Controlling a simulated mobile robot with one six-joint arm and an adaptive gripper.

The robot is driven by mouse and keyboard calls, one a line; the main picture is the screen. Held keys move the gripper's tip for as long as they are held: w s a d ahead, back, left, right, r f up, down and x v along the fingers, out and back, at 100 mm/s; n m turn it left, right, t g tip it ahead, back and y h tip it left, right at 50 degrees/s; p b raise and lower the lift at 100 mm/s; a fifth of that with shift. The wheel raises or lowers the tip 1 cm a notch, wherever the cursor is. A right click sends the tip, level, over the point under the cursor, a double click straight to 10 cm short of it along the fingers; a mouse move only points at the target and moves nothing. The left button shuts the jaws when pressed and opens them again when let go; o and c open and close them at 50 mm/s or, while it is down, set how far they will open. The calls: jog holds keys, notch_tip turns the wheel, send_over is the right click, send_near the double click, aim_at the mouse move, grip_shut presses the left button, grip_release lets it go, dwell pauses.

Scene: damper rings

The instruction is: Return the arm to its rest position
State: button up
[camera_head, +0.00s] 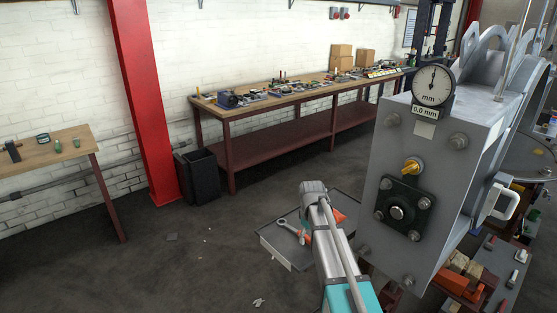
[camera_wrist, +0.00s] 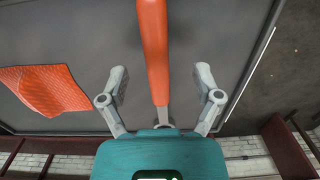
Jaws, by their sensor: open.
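My gripper (camera_wrist: 160,84) is open in the wrist view, with one grey finger on each side. An orange-handled tool (camera_wrist: 155,50) runs from the top edge down between the fingers, with clear gaps on both sides. Its grey lower end (camera_wrist: 163,116) shows just in front of the teal gripper body. The tool appears to lie on a dark grey tray (camera_wrist: 215,30). My arm (camera_head: 335,245) reaches low over the tray (camera_head: 275,250) in the head view. The gripper itself is hidden there.
An orange cloth (camera_wrist: 45,90) lies left of the gripper. A large grey machine housing (camera_head: 415,150) with a dial gauge (camera_head: 433,85) stands close to my arm's right. A bench (camera_head: 270,103), a black bin (camera_head: 197,175) and a red column (camera_head: 140,95) stand behind. Open floor lies left.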

jog(key=s+r+m+p, duration=0.3)
jog(key=s, duration=0.7)
jog(key=s+r+m+p, duration=0.3)
jog(key=s+m, duration=0.1)
jog(key=s, duration=0.6)
jog(key=shift+s+r+p, duration=0.3)
jog(key=shift+r, duration=0.1)
jog(key=shift+d, duration=0.1)
